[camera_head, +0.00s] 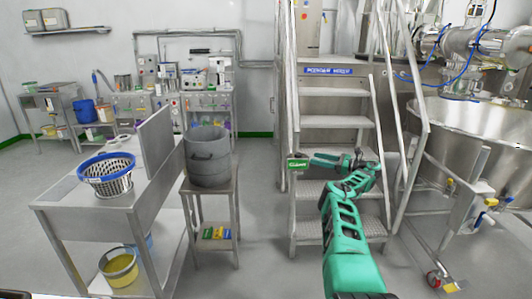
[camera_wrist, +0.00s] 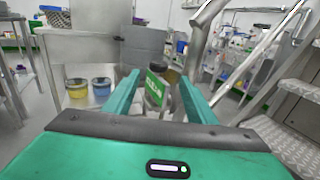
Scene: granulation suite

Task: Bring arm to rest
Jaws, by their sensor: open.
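My gripper (camera_head: 314,161) is at the end of my raised teal arm, in front of the metal steps in the head view, with its fingers pointing left. In the wrist view my gripper (camera_wrist: 158,80) has its two teal fingers apart. A grey cylindrical item with a dark top and a green label (camera_wrist: 156,88) shows between or just beyond the fingertips; I cannot tell whether it touches them. A green label (camera_head: 297,164) with white text also shows by the fingertips in the head view.
Metal steps (camera_head: 335,121) with handrails stand behind my arm, close to it. A small stand (camera_head: 209,187) bears a grey bin (camera_head: 207,158). A steel table (camera_head: 128,203) bears a blue-rimmed basket (camera_head: 107,175). Pipes and a large vessel are at right. Floor between the stand and steps is clear.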

